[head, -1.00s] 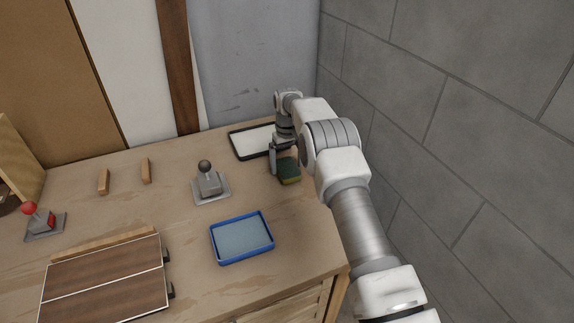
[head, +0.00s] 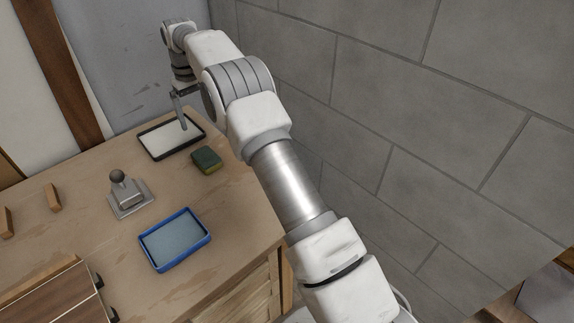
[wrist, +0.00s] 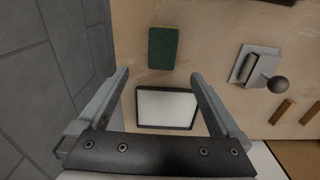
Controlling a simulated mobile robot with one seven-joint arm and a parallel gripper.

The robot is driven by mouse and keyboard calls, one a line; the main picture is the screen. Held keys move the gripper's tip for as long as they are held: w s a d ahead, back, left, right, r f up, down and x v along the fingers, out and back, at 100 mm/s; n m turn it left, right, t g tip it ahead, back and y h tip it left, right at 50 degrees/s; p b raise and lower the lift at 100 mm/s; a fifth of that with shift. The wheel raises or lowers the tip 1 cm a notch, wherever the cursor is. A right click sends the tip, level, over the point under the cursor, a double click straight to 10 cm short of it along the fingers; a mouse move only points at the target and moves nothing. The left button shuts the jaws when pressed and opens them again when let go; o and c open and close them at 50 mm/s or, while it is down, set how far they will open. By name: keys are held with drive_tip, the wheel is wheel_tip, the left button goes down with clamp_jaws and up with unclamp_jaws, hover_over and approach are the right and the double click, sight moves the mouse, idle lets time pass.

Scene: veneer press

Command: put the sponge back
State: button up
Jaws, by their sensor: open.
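The sponge (head: 206,160), dark green on top with a yellowish-green side, lies on the bench near its right edge. In the wrist view the sponge (wrist: 163,48) lies beyond the fingertips, with nothing touching it. My gripper (head: 180,110) is raised above the black-rimmed white tray (head: 150,150). In the wrist view my gripper (wrist: 160,76) is open and empty, and the tray (wrist: 166,127) shows between its fingers. A blue-rimmed tray (head: 148,258) with a pale blue inside stands nearer on the bench and holds no sponge.
A grey lever with a dark ball knob (head: 117,176) stands left of the sponge. Small wooden blocks (head: 53,197) and a dark veneered panel (head: 62,300) are farther left. A grey block wall (head: 400,120) bounds the right side. Bare bench lies between sponge and blue tray.

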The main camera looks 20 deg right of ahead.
drive_tip(key=s+d+r+m+t, duration=0.1)
drive_tip(key=s+d+r, duration=0.3)
drive_tip(key=s+r, duration=0.55)
drive_tip(key=s+d+r+m+t, duration=0.1)
drive_tip(key=s+d+r+t, duration=0.1)
drive_tip(key=s+d+r, duration=0.55)
drive_tip(key=s+f+m+t, duration=0.1)
drive_tip(key=s, duration=1.2)
drive_tip(key=s+d+f+m+t, duration=0.1)
drive_tip(key=s, duration=1.2)
drive_tip(key=shift+s+d+f, duration=0.15)
drive_tip(key=shift+d+f, duration=0.1)
drive_tip(key=shift+f, duration=0.1)
